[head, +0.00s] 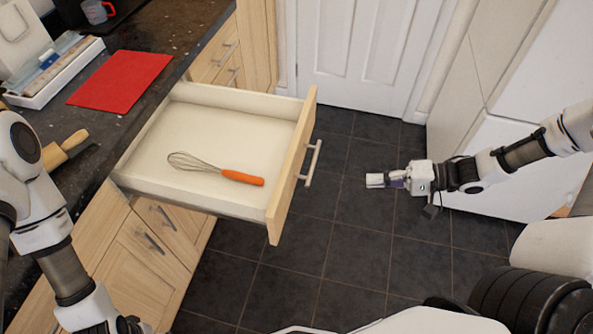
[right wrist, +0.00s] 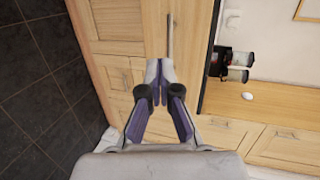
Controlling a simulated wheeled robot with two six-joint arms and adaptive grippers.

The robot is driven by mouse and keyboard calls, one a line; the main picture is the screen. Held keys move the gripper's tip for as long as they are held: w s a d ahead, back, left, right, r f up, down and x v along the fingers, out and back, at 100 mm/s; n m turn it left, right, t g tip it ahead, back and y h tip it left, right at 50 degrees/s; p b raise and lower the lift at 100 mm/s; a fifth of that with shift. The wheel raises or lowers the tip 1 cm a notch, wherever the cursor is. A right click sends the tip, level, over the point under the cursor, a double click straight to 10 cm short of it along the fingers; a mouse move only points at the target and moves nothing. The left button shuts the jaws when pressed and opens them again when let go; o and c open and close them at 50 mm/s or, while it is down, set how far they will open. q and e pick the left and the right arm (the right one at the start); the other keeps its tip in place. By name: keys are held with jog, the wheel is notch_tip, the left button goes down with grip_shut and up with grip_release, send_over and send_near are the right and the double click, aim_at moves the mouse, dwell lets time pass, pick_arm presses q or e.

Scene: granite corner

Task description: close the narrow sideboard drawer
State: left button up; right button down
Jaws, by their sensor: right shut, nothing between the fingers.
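The narrow sideboard drawer (head: 297,165) is pulled far out from under the dark counter, with its pale wooden front and bar handle (head: 312,163) facing right. An orange-handled whisk (head: 242,177) lies inside on its white bottom. My right gripper (head: 375,181) is shut and empty, to the right of the handle with a clear gap. In the right wrist view its fingers (right wrist: 158,72) point toward wooden fronts, with a bar handle (right wrist: 170,38) just beyond the tips. My left arm comes in at the left; its fingers are out of the picture.
The counter (head: 120,65) carries a red mat (head: 121,80), a white tray (head: 55,72) and a rolling pin (head: 66,149). Closed lower cabinets (head: 145,265) stand below the drawer. Dark tiled floor (head: 345,240) is free between drawer and right gripper. A white door (head: 365,50) stands behind.

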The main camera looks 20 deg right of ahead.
jog(key=w+a+f+m+t+b, duration=0.1)
jog(key=w+a+f+t+b, duration=0.1)
jog(key=w+a+b, duration=0.6)
jog(key=a+b, duration=0.1)
jog(key=b, duration=0.2)
jog(key=shift+w, duration=0.35)
jog(key=shift+w+a, duration=0.1)
jog(key=shift+a, duration=0.1)
